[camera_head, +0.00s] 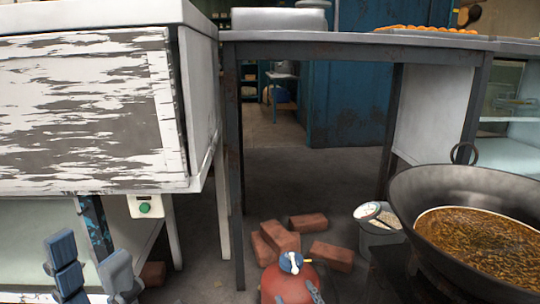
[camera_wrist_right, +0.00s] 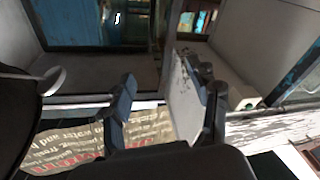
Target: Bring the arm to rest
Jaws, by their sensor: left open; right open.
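My left gripper (camera_head: 92,268) shows at the lower left of the head view, its two blue-grey fingers apart with nothing between them. It is in front of the white cabinet. My right gripper (camera_wrist_right: 168,100) shows in its wrist view with its fingers apart and nothing held between them. A printed sack (camera_wrist_right: 75,138) lies behind it in that view. I cannot make out the right gripper in the head view. The arms themselves are mostly out of frame.
A large dark wok (camera_head: 410,195) of brown liquid stands at right. A red gas cylinder (camera_head: 285,285), several bricks (camera_head: 332,255) and a grey bucket (camera_head: 378,238) are on the floor. A peeling white cabinet (camera_head: 85,115) fills the left.

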